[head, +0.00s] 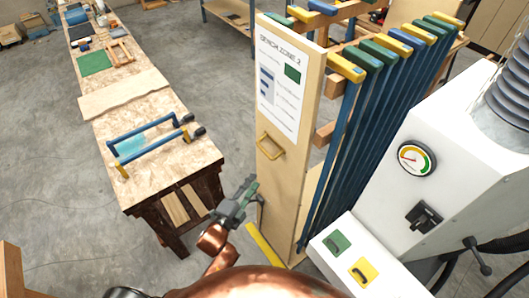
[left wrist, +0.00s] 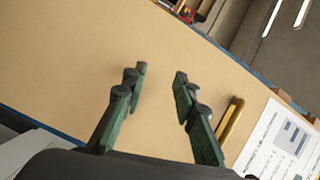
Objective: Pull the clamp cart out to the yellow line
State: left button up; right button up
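The clamp cart is a pale wooden rack (head: 288,165) with several blue bar clamps hanging along its side, their ends yellow, green and blue. Its narrow front panel bears a white poster (head: 280,85) and a yellow handle (head: 270,146). The yellow line (head: 265,246) lies on the floor by the panel's foot, partly hidden. My left gripper (head: 250,188) is in front of the panel, below the handle in the head view. In the left wrist view its fingers (left wrist: 160,74) are spread and empty; the handle (left wrist: 231,119) is beside the right finger, outside the gap. My right gripper is not seen.
A long workbench (head: 150,180) with two blue clamps (head: 148,145) on top stands to the left. A white machine (head: 420,170) with a gauge stands close on the cart's right. Grey floor is open between bench and cart.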

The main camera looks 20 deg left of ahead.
aim_at(264, 150)
pick_arm(q)
notch_tip(264, 150, up, 14)
jog(key=s+d+m+t+h, duration=0.1)
jog(key=s+d+m+t, duration=0.1)
jog(key=m+t, duration=0.1)
jog(key=x, duration=0.5)
jog(key=shift+w, duration=0.4)
jog(key=shift+w+d, duration=0.1)
jog(key=shift+w, duration=0.45)
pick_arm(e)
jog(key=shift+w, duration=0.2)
pick_arm(q)
jog(key=shift+c, duration=0.4)
jog(key=c, duration=0.6)
jog(key=shift+g, duration=0.3)
grip_shut()
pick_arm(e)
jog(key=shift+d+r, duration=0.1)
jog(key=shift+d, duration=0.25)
